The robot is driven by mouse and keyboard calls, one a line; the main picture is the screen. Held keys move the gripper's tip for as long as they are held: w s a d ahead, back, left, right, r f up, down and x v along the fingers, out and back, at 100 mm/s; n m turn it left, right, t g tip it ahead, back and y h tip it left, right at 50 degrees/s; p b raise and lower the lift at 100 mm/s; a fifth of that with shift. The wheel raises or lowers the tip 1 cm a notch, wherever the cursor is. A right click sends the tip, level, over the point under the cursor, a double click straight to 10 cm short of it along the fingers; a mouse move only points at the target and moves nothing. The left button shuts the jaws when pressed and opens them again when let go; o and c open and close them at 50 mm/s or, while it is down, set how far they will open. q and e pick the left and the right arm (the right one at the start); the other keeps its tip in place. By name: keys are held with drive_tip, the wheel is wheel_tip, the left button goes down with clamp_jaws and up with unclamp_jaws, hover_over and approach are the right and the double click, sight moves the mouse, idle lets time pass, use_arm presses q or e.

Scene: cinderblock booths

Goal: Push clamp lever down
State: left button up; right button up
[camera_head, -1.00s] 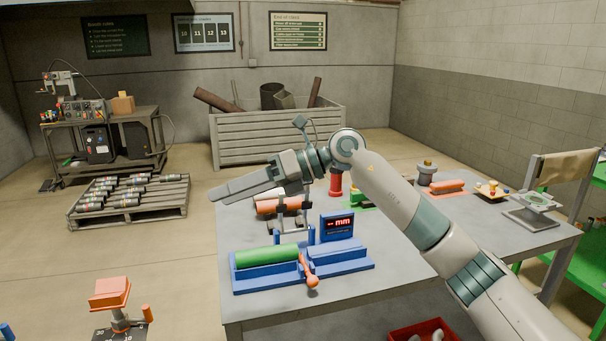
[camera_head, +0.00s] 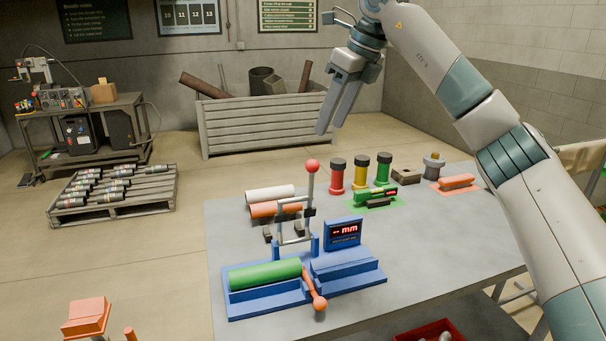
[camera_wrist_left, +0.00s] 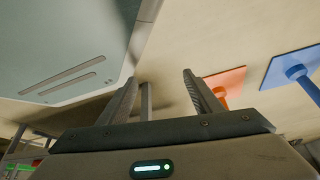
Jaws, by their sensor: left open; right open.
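A blue fixture (camera_head: 268,306) on the grey table holds a green cylinder (camera_head: 265,274) in its left part. A grey toggle clamp (camera_head: 293,225) stands at its back, and its clamp lever (camera_head: 310,187) points upright with a red ball on top. An orange-handled lever (camera_head: 314,288) leans at the fixture's front. My right gripper (camera_head: 331,127) is open and empty, pointing down above and behind the red ball in the picture, apart from it. My left gripper (camera_wrist_left: 160,81) is open and empty in the left wrist view; it is outside the head view.
A blue display block (camera_head: 344,231) reads mm beside the clamp. White and orange cylinders (camera_head: 270,194) lie behind it. Red, yellow and green posts (camera_head: 361,172) and a green gauge (camera_head: 375,197) stand further back. The table's right front (camera_head: 440,250) is clear.

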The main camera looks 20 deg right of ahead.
drive_tip(key=p+x, duration=0.4)
drive_tip(key=x, duration=1.2)
drive_tip(key=shift+a+f, duration=0.15)
use_arm(q)
drive_tip(key=s+a+g, duration=0.2)
drive_tip(key=s, duration=0.6)
drive_tip(key=s+a+f+g+y, duration=0.1)
drive_tip(key=s+a+g, duration=0.1)
drive_tip(key=s, duration=0.6)
drive_tip(key=shift+a, duration=0.8)
use_arm(e)
drive_tip(key=shift+w+a+f, duration=0.1)
drive_tip(key=shift+w+f, duration=0.05)
drive_tip(key=shift+f, duration=0.3)
use_arm(q)
drive_tip(key=shift+f, duration=0.1)
use_arm(e)
clamp_jaws()
